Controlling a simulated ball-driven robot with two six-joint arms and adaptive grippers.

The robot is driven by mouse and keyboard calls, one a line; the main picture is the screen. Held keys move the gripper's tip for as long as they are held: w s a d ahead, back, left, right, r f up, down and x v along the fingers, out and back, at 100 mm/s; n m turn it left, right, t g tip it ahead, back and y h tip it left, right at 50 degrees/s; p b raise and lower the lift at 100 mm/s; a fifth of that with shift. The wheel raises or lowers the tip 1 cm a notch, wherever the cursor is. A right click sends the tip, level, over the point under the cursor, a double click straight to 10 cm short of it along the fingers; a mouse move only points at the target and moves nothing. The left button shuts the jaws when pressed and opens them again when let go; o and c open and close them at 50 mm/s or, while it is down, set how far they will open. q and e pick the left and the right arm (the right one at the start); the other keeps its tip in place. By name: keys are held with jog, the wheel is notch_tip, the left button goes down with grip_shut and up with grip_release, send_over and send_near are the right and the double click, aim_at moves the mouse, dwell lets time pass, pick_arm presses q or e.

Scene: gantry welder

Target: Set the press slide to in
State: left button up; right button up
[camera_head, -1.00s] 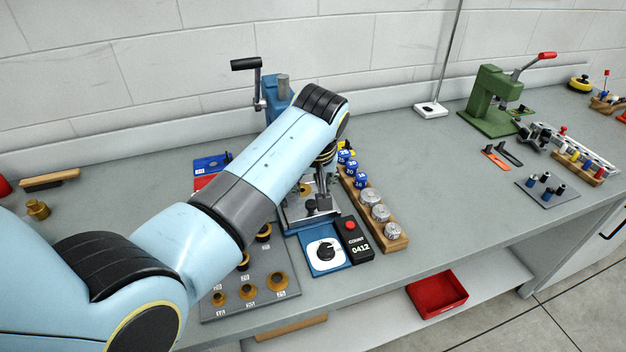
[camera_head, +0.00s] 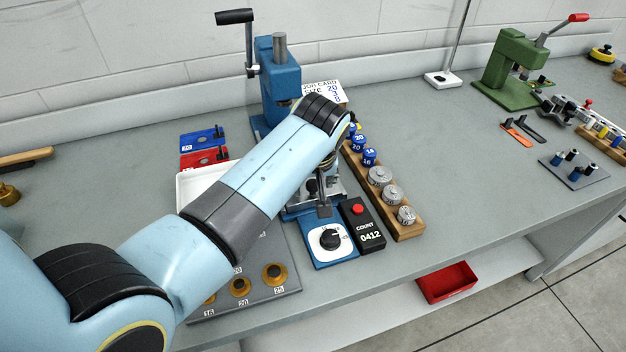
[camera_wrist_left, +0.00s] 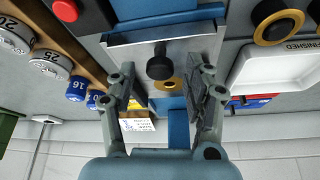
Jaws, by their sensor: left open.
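The blue press (camera_head: 280,75) stands at the back of the bench, partly behind my left arm. Its slide shows in the left wrist view as a grey metal plate (camera_wrist_left: 205,50) with a black knob (camera_wrist_left: 160,66) and a brass ring behind the knob. My left gripper (camera_head: 325,188) is over the front of the press, pointing down. In the left wrist view the gripper (camera_wrist_left: 163,90) is open, with its fingers apart on either side of the knob's line; contact with the knob cannot be told. My arm hides much of the slide in the head view. My right gripper is out of view.
A black counter box (camera_head: 362,225) and a dial panel (camera_head: 330,240) sit in front of the press. A wooden rack (camera_head: 405,229) of weights stands right. A white tray (camera_head: 190,187) lies left.

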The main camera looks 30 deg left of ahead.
pick_arm(q)
jog(key=shift+s+r, duration=0.1)
jog(key=shift+c, duration=1)
grip_shut()
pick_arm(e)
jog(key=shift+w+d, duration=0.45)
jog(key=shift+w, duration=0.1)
pick_arm(q)
jog(key=w+a+b, duration=0.1)
jog(key=w+a, duration=0.3)
jog(key=a, duration=0.1)
jog(key=w+a+b, duration=0.2)
jog(key=w+a, duration=0.2)
jog(key=w, duration=0.1)
jog(key=shift+a+b, duration=0.3)
jog(key=shift+a, duration=0.1)
jog(key=shift+a+r, duration=0.1)
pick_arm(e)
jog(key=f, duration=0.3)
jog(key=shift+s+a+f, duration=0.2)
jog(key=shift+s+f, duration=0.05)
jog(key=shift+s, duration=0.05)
